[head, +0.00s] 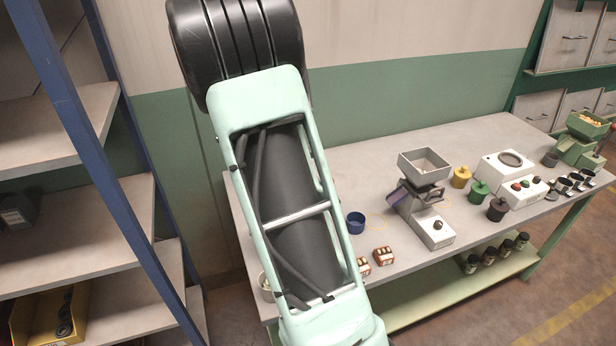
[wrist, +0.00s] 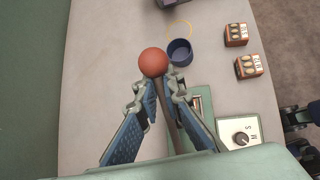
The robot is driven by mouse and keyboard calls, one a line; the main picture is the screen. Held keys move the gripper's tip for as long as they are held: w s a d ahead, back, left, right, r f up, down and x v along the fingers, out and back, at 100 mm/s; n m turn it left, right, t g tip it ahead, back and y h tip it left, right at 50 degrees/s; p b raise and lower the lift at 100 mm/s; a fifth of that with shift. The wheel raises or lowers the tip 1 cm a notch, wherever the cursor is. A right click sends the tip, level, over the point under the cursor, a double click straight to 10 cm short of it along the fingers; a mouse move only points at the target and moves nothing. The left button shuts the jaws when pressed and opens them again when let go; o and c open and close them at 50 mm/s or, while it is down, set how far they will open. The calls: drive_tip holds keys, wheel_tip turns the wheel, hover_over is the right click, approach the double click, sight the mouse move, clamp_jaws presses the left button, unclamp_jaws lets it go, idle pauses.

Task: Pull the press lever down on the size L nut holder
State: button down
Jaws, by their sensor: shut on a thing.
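In the wrist view, a press lever with a red ball knob (wrist: 152,62) and a thin dark rod (wrist: 167,105) stands between the fingers of my gripper (wrist: 158,88). The fingers are closed in on the rod just below the knob. The lever belongs to a green nut holder (wrist: 203,108) with a white dial panel (wrist: 240,133), partly hidden by my gripper and by a green edge at the bottom. The panel's lettering is too small to read surely. In the head view, my arm hides this holder, the lever and my gripper.
A blue cup (head: 356,222) and two small nut boxes (head: 382,256) (head: 364,267) stand on the grey table (head: 330,180); a grey-hopper machine (head: 425,160) stands further right. A shelf rack (head: 80,200) is at left. The wrist view shows clear tabletop left of the lever.

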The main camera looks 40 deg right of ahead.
drive_tip(key=shift+s+d+f+y+b, duration=0.25)
drive_tip(key=shift+d+f+y+b, duration=0.45)
drive_tip(key=shift+f, duration=1.25)
drive_tip(key=shift+s+d+f+y+b, duration=0.25)
drive_tip(key=shift+d+f+b, duration=0.5)
drive_tip(key=shift+f, duration=1.2)
drive_tip(key=shift+s+d+f+y+b, duration=0.35)
drive_tip(key=shift+d+f, duration=0.6)
drive_tip(key=shift+f, duration=1)
drive_tip(key=shift+w, duration=0.1)
drive_tip(key=c, duration=2.1)
unclamp_jaws()
drive_tip(key=shift+f, duration=0.1)
drive_tip(key=shift+w+a, duration=0.1)
drive_tip(key=shift+a, duration=0.05)
drive_tip(key=shift+a+r+t, duration=0.25)
drive_tip(key=shift+r+t, duration=0.05)
drive_tip(key=shift+r, duration=0.2)
drive_tip(key=shift+v, duration=5.45)
